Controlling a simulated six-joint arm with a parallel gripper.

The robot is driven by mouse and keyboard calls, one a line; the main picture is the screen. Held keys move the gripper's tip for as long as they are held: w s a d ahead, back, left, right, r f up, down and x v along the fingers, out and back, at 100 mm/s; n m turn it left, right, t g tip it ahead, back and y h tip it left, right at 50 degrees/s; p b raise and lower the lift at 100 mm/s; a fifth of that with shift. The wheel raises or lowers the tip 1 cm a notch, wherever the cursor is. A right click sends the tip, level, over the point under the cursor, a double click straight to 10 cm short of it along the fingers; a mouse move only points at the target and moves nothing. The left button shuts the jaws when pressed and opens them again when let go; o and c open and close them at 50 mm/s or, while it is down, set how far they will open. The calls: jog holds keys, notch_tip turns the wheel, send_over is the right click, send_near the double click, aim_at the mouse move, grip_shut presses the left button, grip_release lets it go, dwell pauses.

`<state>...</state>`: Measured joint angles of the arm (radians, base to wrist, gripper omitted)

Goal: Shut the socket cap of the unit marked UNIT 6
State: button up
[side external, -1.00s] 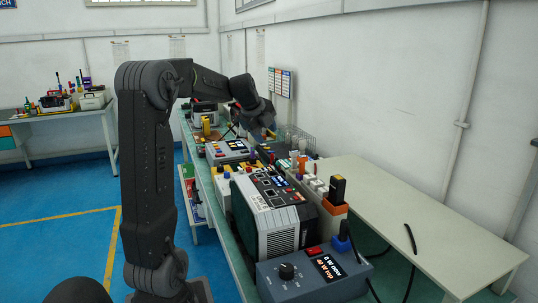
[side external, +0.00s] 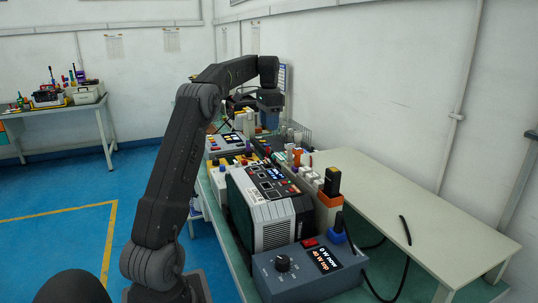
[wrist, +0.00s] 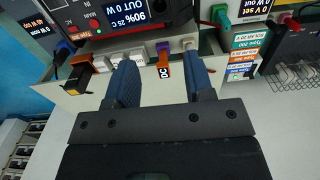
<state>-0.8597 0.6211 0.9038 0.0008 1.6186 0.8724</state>
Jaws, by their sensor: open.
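My gripper (wrist: 160,62) is open, with its two blue fingers apart in the wrist view; in the side view it (side external: 270,120) hangs over the far part of the bench. That unit's display is upside down in the picture. The fingertips overlap the strip in view; contact cannot be told. No UNIT 6 marking is legible, and I cannot tell which piece is its socket cap.
An orange and black connector (wrist: 80,70) is left of the fingers. A green connector (wrist: 220,16) and several coloured labels (wrist: 244,55) are to the right, near a wire rack (wrist: 292,76). Several instruments, including a blue-grey box (side external: 312,278), crowd the nearer bench. The pale side table (side external: 420,205) is mostly clear.

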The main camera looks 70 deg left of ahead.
aim_at(268, 153)
notch_tip(268, 153, down, 12)
jog(key=shift+r, duration=0.25)
jog(key=c, duration=0.6)
jog(key=shift+s, duration=0.1)
